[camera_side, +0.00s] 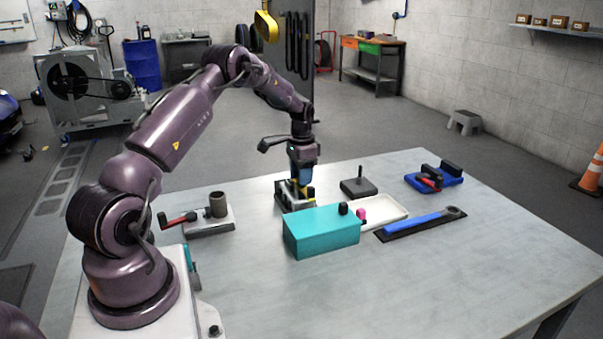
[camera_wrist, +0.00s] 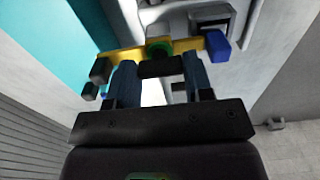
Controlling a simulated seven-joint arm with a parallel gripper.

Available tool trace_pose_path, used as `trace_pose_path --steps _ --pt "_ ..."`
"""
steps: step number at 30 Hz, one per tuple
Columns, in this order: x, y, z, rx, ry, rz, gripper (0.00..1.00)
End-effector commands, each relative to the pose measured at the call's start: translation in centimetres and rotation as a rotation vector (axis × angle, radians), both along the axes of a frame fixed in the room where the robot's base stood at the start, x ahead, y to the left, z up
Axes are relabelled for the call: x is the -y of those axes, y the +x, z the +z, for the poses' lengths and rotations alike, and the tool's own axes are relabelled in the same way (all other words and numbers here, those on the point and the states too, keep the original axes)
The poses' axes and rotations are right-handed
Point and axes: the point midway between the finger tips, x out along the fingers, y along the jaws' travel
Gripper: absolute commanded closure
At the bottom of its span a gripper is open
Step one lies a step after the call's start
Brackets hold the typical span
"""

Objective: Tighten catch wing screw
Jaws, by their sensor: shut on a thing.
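My gripper (camera_wrist: 160,75) points down over a grey fixture (camera_side: 283,188) with a yellow part, behind the teal box in the side view. In the wrist view its two blue fingers stand on either side of a short black piece, seemingly the catch wing screw (camera_wrist: 160,67), and are shut on it. Just beyond it lies a yellow bar (camera_wrist: 185,45) with a green round part (camera_wrist: 158,48) and a blue block (camera_wrist: 217,46) at its right end. The screw's shank and thread are hidden. In the side view my gripper hides most of the catch.
The teal box (camera_side: 318,234) stands close in front of the fixture. A red-levered stand (camera_side: 210,226) is left. The table front is clear.

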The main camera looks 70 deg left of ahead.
Motion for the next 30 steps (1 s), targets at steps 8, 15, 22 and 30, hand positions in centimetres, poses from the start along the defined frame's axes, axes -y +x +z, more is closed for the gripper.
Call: trace_pose_path --steps 8,15,22,30 --pt "0.0 0.0 0.1 -0.001 0.002 -0.003 0.35" --pt "0.0 0.0 0.0 0.000 0.001 -0.001 0.28" --pt "-0.1 0.1 1.5 0.002 0.003 0.000 0.28" --pt "-0.1 0.1 7.3 0.004 0.004 -0.001 0.28"
